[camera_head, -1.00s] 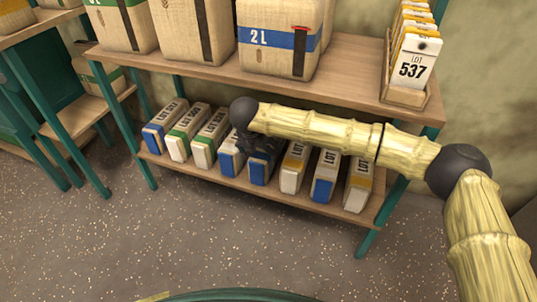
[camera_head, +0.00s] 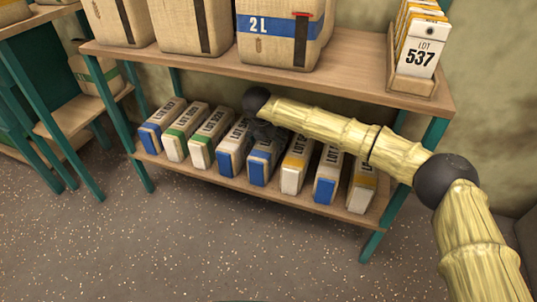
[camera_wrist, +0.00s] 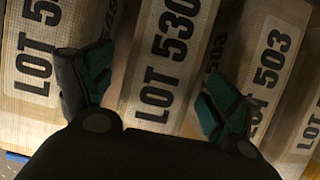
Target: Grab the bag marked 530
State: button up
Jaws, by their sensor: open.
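The bag marked LOT 530 (camera_wrist: 162,60) is in the middle of the wrist view, its label facing up at the camera. My gripper (camera_wrist: 146,72) is open, with one finger on each side of this bag's label. I cannot tell whether the fingers touch it. In the head view my dark gripper (camera_head: 268,130) is over the lower shelf, above a blue-banded bag (camera_head: 259,170) that appears to be the same one; its label is partly hidden by the gripper.
A bag marked LOT 503 (camera_wrist: 270,65) stands close on the right, another lot bag (camera_wrist: 36,45) on the left. Several bags line the lower shelf (camera_head: 215,177). The upper shelf (camera_head: 350,82) overhangs, with large bags and a tag holder (camera_head: 410,86). The floor (camera_head: 200,240) in front is clear.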

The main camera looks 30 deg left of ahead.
jog(key=shift+w+a+f, duration=0.1)
jog(key=shift+w+f, duration=0.1)
jog(key=shift+f, duration=0.3)
grip_shut()
jog(key=shift+r, duration=0.15)
